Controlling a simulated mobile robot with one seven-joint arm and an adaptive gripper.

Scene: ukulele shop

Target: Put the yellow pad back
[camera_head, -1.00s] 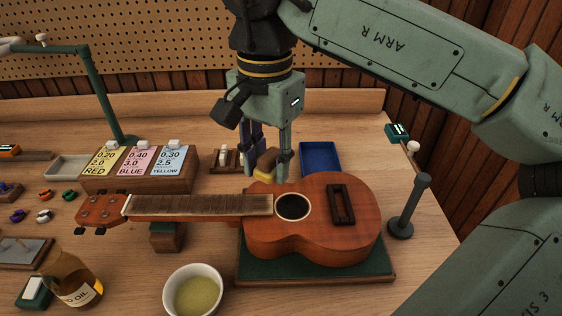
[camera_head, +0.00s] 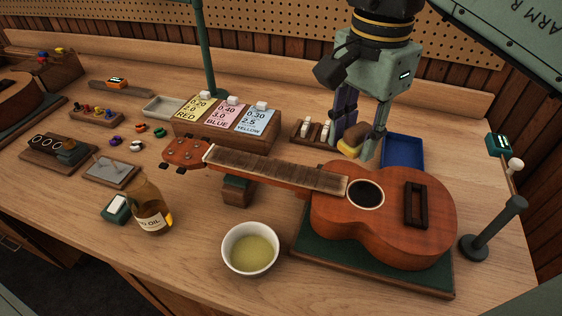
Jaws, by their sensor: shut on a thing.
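The yellow pad (camera_head: 349,148) has a brown upper part and a yellow lower part. My gripper (camera_head: 356,152) points down and is shut on it, with one finger on either side. The pad is behind the ukulele (camera_head: 415,220), near where the neck meets the body, and to the left of the blue tray (camera_head: 403,151). I cannot tell whether the pad's underside touches the bench. The ukulele's edge and a finger hide part of it.
The ukulele lies on a green mat (camera_head: 310,250). A bowl of yellowish liquid (camera_head: 250,248) and an oil bottle (camera_head: 150,208) stand in front. A small wooden rack (camera_head: 313,133) and card block (camera_head: 226,125) are left of the gripper. A post (camera_head: 497,225) stands at the right.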

